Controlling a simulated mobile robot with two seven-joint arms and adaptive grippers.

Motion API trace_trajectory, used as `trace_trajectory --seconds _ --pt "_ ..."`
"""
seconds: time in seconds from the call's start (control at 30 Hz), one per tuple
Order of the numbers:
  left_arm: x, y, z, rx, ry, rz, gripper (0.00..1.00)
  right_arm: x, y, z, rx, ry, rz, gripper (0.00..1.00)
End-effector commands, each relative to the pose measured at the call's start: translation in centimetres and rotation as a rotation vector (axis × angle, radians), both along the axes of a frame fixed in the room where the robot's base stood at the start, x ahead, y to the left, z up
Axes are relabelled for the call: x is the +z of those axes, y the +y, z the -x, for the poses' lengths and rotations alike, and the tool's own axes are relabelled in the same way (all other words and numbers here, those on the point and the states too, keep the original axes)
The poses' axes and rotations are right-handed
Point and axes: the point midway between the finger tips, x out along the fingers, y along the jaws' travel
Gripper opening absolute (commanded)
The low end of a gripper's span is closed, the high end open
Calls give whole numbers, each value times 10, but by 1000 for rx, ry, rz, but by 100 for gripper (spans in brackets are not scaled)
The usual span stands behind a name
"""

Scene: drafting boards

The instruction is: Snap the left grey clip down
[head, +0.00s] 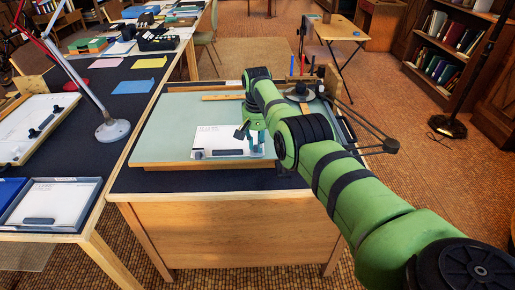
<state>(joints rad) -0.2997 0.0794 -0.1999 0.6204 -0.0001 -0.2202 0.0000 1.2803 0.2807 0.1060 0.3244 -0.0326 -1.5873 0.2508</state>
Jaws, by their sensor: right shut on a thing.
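A pale green drafting board (179,118) lies tilted on the dark-topped desk in the middle. A white sheet or flat case (212,138) lies near its front edge, with a dark grey bar (229,153) at its lower side. My right gripper (252,141) comes down over the right part of this sheet. Its fingers are close together, apparently on a small grey clip (241,130) at the sheet's top edge. The fingers and my wrist hide much of the clip, and its tilt cannot be told. My left gripper is out of view.
A wooden ruler (222,97) lies on the board's upper part. A round dark object (297,92) stands right of my arm. The left table holds a lamp base (112,130), coloured papers (134,87) and a white tray (54,203). Open floor lies to the right.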

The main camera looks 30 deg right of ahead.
Motion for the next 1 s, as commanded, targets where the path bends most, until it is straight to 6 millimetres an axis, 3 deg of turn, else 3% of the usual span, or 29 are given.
trace_trajectory --seconds 0.4,0.43,0.47,0.83,1.0 --pt "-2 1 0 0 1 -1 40 -3 6 1 6 10 -16 0" --pt "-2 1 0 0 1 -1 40 -3 6 1 6 10 -16 29" --pt "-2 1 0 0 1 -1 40 -3 6 1 6 10 -16 41" --pt "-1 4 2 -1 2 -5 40 1 2 1 2 6 -8 41" --pt "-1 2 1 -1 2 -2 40 17 2 0 2 2 -6 41"
